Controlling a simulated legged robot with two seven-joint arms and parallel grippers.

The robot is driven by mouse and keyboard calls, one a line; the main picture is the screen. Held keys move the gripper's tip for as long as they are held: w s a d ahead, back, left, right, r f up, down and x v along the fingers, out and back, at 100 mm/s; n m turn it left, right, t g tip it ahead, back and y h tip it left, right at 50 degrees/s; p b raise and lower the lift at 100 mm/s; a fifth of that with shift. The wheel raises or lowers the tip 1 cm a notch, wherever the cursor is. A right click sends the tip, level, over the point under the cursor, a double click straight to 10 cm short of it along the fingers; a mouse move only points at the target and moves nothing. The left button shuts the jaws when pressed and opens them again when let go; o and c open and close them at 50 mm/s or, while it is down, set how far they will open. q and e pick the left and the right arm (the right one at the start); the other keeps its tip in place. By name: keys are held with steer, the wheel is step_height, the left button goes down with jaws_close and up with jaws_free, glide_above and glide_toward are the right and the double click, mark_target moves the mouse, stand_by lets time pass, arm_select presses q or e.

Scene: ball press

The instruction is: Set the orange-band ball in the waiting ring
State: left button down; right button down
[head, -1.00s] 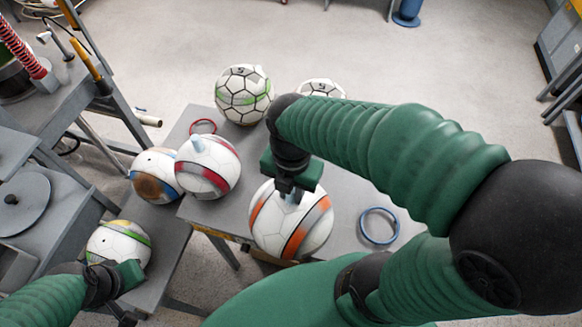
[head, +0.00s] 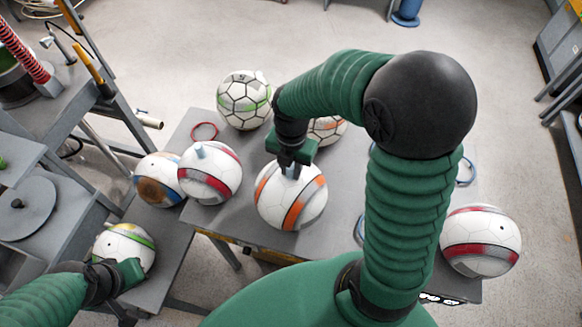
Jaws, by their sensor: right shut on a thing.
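The white ball with orange bands (head: 292,208) is over the middle of the grey table (head: 335,205). My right gripper (head: 291,170) is shut on the pale blue tab at its top. I cannot tell whether the ball touches the table. Two blue rings show only partly: one (head: 466,170) right of my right arm, one (head: 359,230) at the arm's left edge. A red ring (head: 204,131) lies at the table's far left. Which is the waiting ring is unclear. My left gripper (head: 124,278) is by a yellow-green-band ball (head: 124,248); its jaws are unclear.
A red-band ball (head: 209,173) and a blue-and-brown ball (head: 158,180) are left of the held ball. A green-marked ball (head: 244,99) and a partly hidden orange-marked ball (head: 327,130) are behind. Another red-band ball (head: 480,241) is at right.

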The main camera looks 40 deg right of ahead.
steer(key=shift+d+f, duration=0.5)
steer(key=shift+d, duration=0.45)
steer(key=c, duration=1.4)
jaws_free()
steer(key=shift+s+d, duration=0.15)
steer(key=shift+d, duration=0.05)
steer(key=shift+o, duration=0.8)
steer(key=shift+a, duration=0.15)
steer(key=shift+a+r, duration=0.15)
steer(key=shift+a, duration=0.5)
steer(key=shift+a+r, duration=0.1)
steer(key=shift+r, duration=0.15)
arm_select(q)
steer(key=shift+d+f+b, duration=0.45)
steer(key=shift+b, duration=0.15)
arm_select(e)
steer(key=r, duration=1.1)
steer(key=shift+d+r, duration=0.2)
